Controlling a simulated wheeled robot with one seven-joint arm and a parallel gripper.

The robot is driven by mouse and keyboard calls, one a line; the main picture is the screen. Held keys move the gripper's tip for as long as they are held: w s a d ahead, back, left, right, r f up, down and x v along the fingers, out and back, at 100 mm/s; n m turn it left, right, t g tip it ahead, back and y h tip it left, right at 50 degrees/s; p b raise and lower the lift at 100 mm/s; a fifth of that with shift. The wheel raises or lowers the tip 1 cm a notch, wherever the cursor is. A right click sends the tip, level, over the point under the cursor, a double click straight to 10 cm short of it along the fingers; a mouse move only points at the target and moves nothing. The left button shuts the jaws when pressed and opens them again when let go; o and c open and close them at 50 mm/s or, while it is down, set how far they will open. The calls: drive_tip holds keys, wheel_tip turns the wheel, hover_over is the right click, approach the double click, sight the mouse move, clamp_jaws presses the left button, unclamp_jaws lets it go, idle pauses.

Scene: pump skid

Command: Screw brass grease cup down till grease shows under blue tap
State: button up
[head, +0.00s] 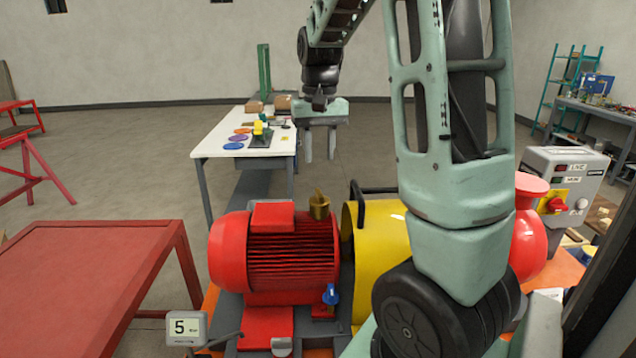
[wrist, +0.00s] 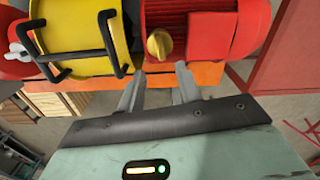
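The brass grease cup (head: 319,204) stands on the right end of the red motor (head: 290,258), with its wing handle on top. It also shows in the wrist view (wrist: 159,45), just beyond my fingertips. The blue tap (head: 331,295) sits low on the motor's right end, below the cup; I cannot make out any grease under it. My gripper (head: 320,145) hangs above the motor and cup, pointing down. In the wrist view its two fingers (wrist: 160,72) are apart with nothing between them, and they do not touch the cup.
A yellow guard (head: 376,250) with black handles stands right of the cup. A grey control box (head: 566,190) is at the right. A gauge reading 5 (head: 187,328) is at the front left. A red bench (head: 90,275) stands left and a white table (head: 225,148) behind.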

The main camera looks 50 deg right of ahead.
sight(319, 191)
wheel_tip(319, 191, down, 9)
drive_tip(key=shift+f+p, duration=0.15)
drive_tip(key=shift+p, duration=0.7)
drive_tip(key=shift+c, duration=0.3)
clamp_jaws()
